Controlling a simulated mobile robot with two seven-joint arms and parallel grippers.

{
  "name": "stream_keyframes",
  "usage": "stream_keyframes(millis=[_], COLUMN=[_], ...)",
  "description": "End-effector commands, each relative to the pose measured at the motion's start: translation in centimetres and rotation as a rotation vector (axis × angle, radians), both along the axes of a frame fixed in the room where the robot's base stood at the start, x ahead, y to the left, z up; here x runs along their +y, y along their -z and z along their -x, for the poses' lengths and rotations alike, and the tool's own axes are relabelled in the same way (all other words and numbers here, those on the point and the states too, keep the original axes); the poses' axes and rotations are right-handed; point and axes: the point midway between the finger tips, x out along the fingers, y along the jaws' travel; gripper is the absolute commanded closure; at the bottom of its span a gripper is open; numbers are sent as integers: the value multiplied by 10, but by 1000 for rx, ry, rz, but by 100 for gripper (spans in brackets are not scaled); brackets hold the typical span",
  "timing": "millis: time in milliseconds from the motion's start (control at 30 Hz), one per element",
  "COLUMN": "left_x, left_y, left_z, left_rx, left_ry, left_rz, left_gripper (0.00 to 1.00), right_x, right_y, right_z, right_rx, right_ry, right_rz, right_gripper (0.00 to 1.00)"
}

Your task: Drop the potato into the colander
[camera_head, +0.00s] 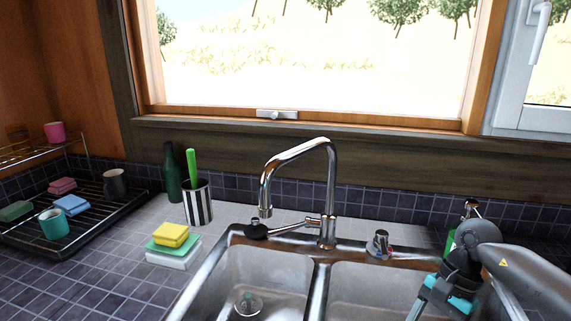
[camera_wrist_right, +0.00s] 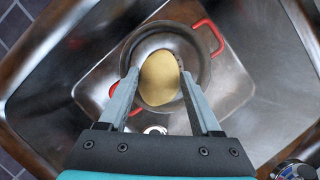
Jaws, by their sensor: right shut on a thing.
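My right gripper (camera_head: 440,301) is low at the right of the head view, over the right sink basin. In the right wrist view its two fingers (camera_wrist_right: 160,80) are shut on a tan potato (camera_wrist_right: 160,76). Behind the potato in that view is the round metal colander (camera_wrist_right: 138,48) with red handles, standing in a sink basin. The potato covers much of the colander's middle. How high the potato is above the colander is hard to tell. The head view shows neither potato nor colander. My left gripper is not in view.
The steel double sink (camera_head: 320,255) has a tall faucet (camera_head: 331,190) between its basins. Left of it are sponges (camera_head: 171,236), a striped cup (camera_head: 198,205) and a green bottle (camera_head: 172,175). A dish rack (camera_head: 100,222) stands farther left. A soap bottle (camera_head: 451,240) is beside my right arm.

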Motion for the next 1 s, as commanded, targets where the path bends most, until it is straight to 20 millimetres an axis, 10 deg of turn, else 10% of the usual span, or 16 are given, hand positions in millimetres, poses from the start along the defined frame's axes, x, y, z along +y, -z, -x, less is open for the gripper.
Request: stream_keyframes(millis=[67, 100, 400, 767, 1000], left_x=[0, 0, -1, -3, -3], left_y=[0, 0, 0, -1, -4], left_z=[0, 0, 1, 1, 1], left_rx=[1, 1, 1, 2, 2], left_ry=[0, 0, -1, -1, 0], left_rz=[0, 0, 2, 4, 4], left_gripper=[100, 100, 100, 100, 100], right_x=[0, 0, 0, -2, -18], right_y=[-1, -1, -1, -8, -52], right_z=[0, 0, 0, -2, -12], right_rx=[-1, -1, 0, -2, -5], right_ry=[-1, -1, -1, -1, 1], right_rz=[-1, -1, -1, 0, 0], right_gripper=[95, 34, 0, 0, 0])
